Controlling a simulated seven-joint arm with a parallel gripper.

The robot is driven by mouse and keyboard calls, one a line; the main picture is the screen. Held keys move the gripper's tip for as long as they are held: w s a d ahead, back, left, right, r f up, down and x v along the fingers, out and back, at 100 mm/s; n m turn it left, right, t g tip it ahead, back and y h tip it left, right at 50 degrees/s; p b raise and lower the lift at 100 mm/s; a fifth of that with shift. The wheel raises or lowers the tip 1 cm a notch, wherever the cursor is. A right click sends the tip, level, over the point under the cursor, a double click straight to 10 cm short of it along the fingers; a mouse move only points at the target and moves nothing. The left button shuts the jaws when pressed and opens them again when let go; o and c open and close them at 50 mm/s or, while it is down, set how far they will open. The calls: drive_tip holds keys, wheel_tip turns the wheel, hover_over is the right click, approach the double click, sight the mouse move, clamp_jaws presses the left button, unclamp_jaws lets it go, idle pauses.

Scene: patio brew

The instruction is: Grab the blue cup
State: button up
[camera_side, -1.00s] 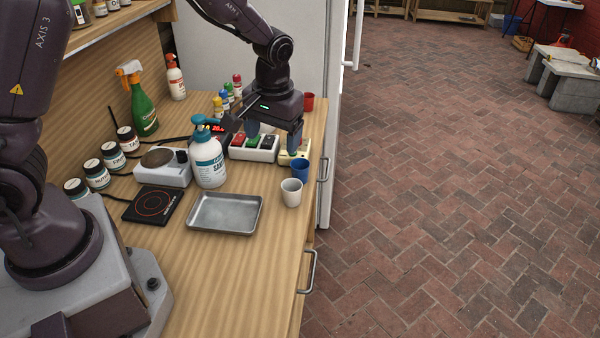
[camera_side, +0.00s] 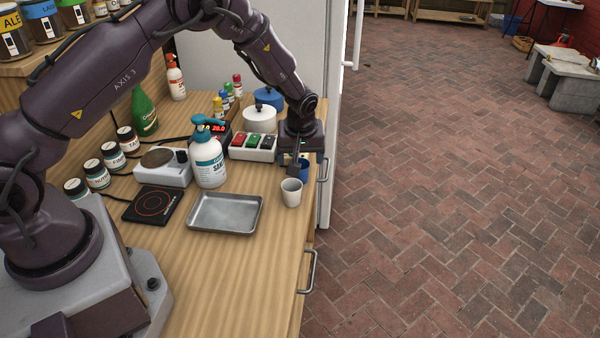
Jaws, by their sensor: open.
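The blue cup (camera_side: 304,173) stands near the right edge of the wooden counter. It is partly hidden by my gripper (camera_side: 302,164), which is lowered over it with the jaws open. One dark finger shows at the cup's left side. The view does not show clearly whether the fingers touch the cup or whether both straddle it. A white cup (camera_side: 291,192) stands just in front of the blue cup, close to my gripper.
A metal tray (camera_side: 224,213), a white pump bottle (camera_side: 209,163) and a row of switches (camera_side: 253,147) stand left of the cups. A white pot (camera_side: 260,119) and a blue pot (camera_side: 268,97) are behind. The front counter is clear.

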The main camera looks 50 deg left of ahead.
drive_tip(key=shift+x, duration=2.75)
drive_tip(key=c, duration=1)
